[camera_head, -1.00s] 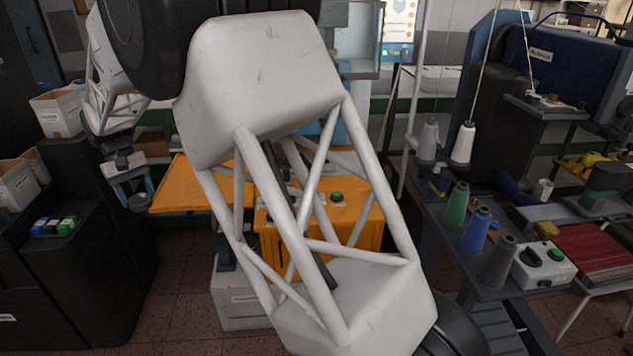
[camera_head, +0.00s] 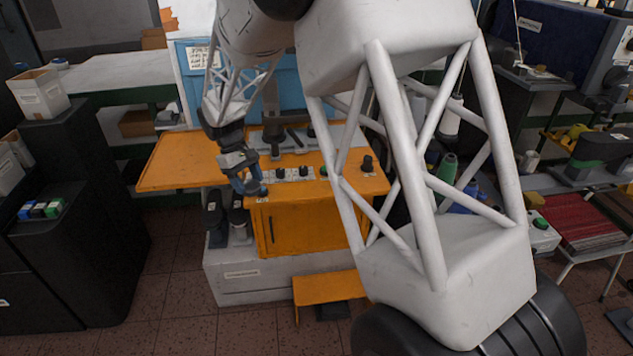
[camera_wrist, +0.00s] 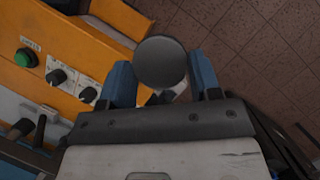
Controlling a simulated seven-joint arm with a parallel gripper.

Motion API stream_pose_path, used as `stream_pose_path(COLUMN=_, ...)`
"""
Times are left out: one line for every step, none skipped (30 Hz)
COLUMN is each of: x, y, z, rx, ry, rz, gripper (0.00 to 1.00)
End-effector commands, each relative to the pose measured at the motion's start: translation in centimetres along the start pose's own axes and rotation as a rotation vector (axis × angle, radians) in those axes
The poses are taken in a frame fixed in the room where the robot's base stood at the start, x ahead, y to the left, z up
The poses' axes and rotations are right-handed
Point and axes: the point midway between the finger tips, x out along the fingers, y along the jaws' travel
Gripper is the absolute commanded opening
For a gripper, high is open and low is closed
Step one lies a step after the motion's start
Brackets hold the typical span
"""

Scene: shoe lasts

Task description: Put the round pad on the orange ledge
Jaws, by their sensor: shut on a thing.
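The round pad (camera_wrist: 161,62) is a flat grey disc between the two blue fingers in the wrist view. My gripper (camera_wrist: 163,82) is shut on it. In the head view my gripper (camera_head: 250,186) is at the front edge of the orange machine, beside its knob panel; the pad cannot be made out clearly there. The machine has a flat orange side ledge (camera_head: 180,162) at its left, with nothing seen on it. A low orange step (camera_head: 328,287) juts out near the floor at its front. Which one is the task's ledge, I cannot tell.
Black knobs (camera_head: 280,172) and a green button (camera_wrist: 25,58) stand along the machine's front panel. A dark pedal-like part (camera_head: 215,218) stands below my gripper. My arm hides the machine's right side. Open tiled floor (camera_head: 180,280) lies in front.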

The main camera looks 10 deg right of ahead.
Motion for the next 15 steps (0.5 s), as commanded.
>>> stream_pose_path(x=1.0, y=1.1, z=1.0, rx=0.002, ry=-0.002, rz=-0.001, gripper=0.19)
stream_pose_path(x=1.5, y=1.7, z=1.6, rx=-0.001, ry=-0.003, rz=0.000, gripper=0.19)
stream_pose_path(x=2.2, y=2.5, z=2.3, rx=-0.004, ry=-0.003, rz=0.001, gripper=0.19)
stream_pose_path(x=2.7, y=3.0, z=2.9, rx=-0.006, ry=-0.004, rz=0.002, gripper=0.19)
stream_pose_path(x=3.3, y=3.6, z=3.5, rx=-0.010, ry=-0.005, rz=0.003, gripper=0.19)
stream_pose_path(x=4.0, y=4.3, z=4.2, rx=-0.013, ry=-0.007, rz=0.003, gripper=0.19)
stream_pose_path(x=4.5, y=4.8, z=4.8, rx=-0.015, ry=-0.007, rz=0.004, gripper=0.19)
stream_pose_path(x=5.1, y=5.3, z=5.4, rx=-0.018, ry=-0.007, rz=0.005, gripper=0.19)
stream_pose_path(x=5.8, y=5.9, z=6.2, rx=-0.022, ry=-0.009, rz=0.006, gripper=0.19)
stream_pose_path(x=6.3, y=6.3, z=6.8, rx=-0.025, ry=-0.010, rz=0.006, gripper=0.19)
stream_pose_path(x=6.8, y=6.7, z=7.3, rx=-0.028, ry=-0.011, rz=0.007, gripper=0.19)
stream_pose_path(x=7.5, y=7.3, z=7.9, rx=-0.031, ry=-0.011, rz=0.007, gripper=0.19)
stream_pose_path(x=7.9, y=7.6, z=8.4, rx=-0.034, ry=-0.011, rz=0.007, gripper=0.19)
stream_pose_path(x=8.3, y=7.9, z=8.9, rx=-0.037, ry=-0.012, rz=0.008, gripper=0.19)
stream_pose_path(x=8.8, y=8.3, z=9.5, rx=-0.040, ry=-0.014, rz=0.008, gripper=0.19)
